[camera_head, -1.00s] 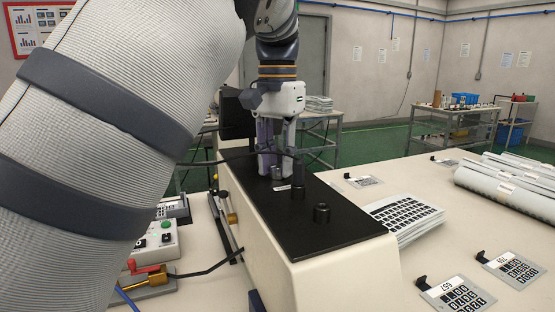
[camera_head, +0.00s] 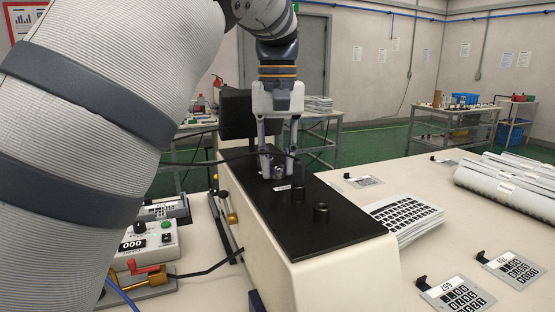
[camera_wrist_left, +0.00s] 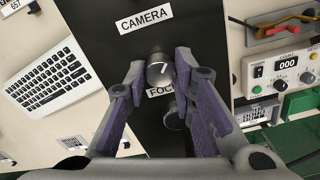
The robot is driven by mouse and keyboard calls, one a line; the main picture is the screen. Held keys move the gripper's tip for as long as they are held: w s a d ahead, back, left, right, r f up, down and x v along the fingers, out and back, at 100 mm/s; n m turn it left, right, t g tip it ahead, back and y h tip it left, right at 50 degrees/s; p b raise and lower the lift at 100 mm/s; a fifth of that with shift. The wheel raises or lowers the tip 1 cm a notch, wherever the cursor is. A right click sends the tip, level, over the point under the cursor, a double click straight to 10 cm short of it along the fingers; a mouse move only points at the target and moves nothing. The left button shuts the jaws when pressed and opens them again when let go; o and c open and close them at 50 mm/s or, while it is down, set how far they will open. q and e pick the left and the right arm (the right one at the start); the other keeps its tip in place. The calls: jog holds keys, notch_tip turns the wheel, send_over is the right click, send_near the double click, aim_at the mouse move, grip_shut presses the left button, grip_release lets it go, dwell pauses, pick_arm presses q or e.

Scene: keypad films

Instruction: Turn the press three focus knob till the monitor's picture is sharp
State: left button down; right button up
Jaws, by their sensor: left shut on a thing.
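The focus knob (camera_wrist_left: 159,70) is a round dark knob with a white pointer line on the press's black top plate (camera_wrist_left: 150,40). A "FOCUS" label, partly hidden, lies by it in the wrist view. My left gripper (camera_wrist_left: 160,74) points down with its purple-grey fingers shut on the knob's sides. In the head view the left gripper (camera_head: 278,172) stands upright over the far part of the black top. A dark box (camera_head: 236,115) stands behind the press and may be the monitor; no picture on a screen shows. My right gripper is out of view.
Keypad sheets (camera_head: 405,216) lie right. A black cable passes near the gripper.

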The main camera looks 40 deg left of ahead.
aim_at(277, 166)
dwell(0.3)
pick_arm(q)
jog(key=c, duration=1.3)
grip_release()
jog(key=shift+c, duration=0.2)
notch_tip(277, 166, up, 12)
jog(key=shift+f, duration=0.1)
